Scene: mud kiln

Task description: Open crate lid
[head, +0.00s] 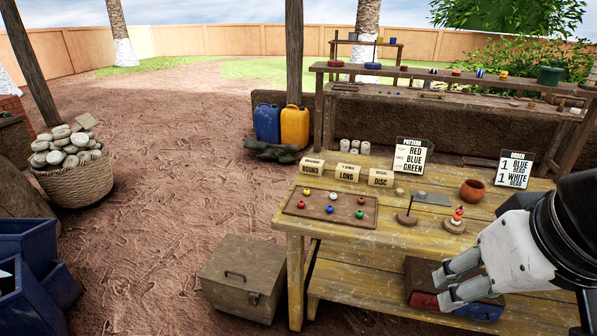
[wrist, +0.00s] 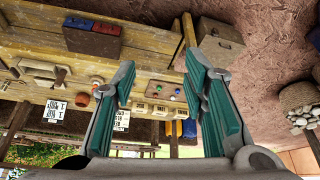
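A closed brown wooden crate (head: 245,278) stands on the dirt floor left of the work table. Its lid (head: 243,262) lies flat and carries a dark handle; a metal latch shows on the front. The crate also shows at the top right of the wrist view (wrist: 220,45), beyond the right finger. My gripper (head: 440,288) is at the right of the head view, in front of the table and well to the right of the crate. In the wrist view its two green-padded fingers (wrist: 157,60) are spread apart with nothing held between them.
The yellow wooden table (head: 450,235) bears a bead tray (head: 330,222), signs and a small pot. A red and blue box (head: 420,275) sits on its lower shelf. Blue bins (head: 35,250) and a stone basket (head: 75,180) stand left. The dirt between is clear.

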